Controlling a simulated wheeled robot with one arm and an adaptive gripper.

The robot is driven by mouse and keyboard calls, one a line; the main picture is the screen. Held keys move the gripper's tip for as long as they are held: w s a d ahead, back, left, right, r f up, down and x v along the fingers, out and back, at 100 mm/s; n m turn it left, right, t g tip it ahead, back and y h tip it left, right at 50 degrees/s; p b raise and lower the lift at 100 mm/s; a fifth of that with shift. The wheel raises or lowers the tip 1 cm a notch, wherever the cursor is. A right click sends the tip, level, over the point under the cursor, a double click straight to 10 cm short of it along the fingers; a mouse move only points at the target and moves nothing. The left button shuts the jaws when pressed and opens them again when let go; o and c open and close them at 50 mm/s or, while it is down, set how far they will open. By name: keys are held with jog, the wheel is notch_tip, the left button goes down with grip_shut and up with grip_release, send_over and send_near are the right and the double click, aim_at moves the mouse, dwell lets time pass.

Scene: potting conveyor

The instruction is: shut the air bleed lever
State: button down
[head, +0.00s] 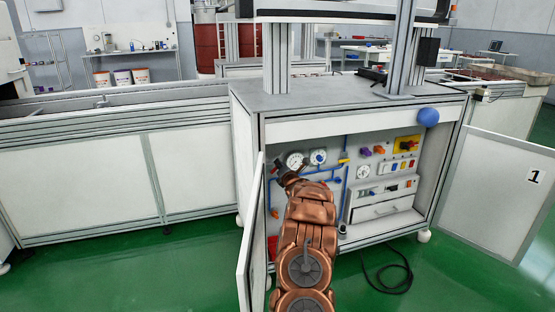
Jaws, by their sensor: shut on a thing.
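My gripper (280,168) is at the left side of the panel inside the open cabinet, just left of the gauges. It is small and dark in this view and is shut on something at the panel. That is where the air bleed lever appears to be, but the gripper and wrist hide it, so I cannot make out its angle. My copper-coloured arm reaches in from below and covers the lower left part of the panel.
The cabinet's left door (252,235) stands open close beside my arm; its right door (495,190) is swung wide. The panel carries gauges (318,157), blue pipes, a yellow lever (344,160) and coloured knobs. A black cable (392,278) lies on the green floor.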

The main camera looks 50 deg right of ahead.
jog(key=shift+s+d+f+m+p, duration=0.15)
jog(key=shift+f+m+p, duration=0.35)
jog(key=shift+m+p, duration=0.75)
jog(key=shift+s+d+f+m+p, duration=0.15)
jog(key=shift+f+m+p, duration=0.3)
jog(key=shift+m+p, duration=0.8)
jog(key=shift+d+f+m+p, duration=0.2)
jog(key=shift+f+m+p, duration=0.5)
jog(key=shift+m, duration=0.9)
jog(key=c, duration=1.1)
grip_release()
jog(key=shift+c, duration=0.2)
jog(key=v, duration=1.2)
jog(key=shift+r, duration=0.1)
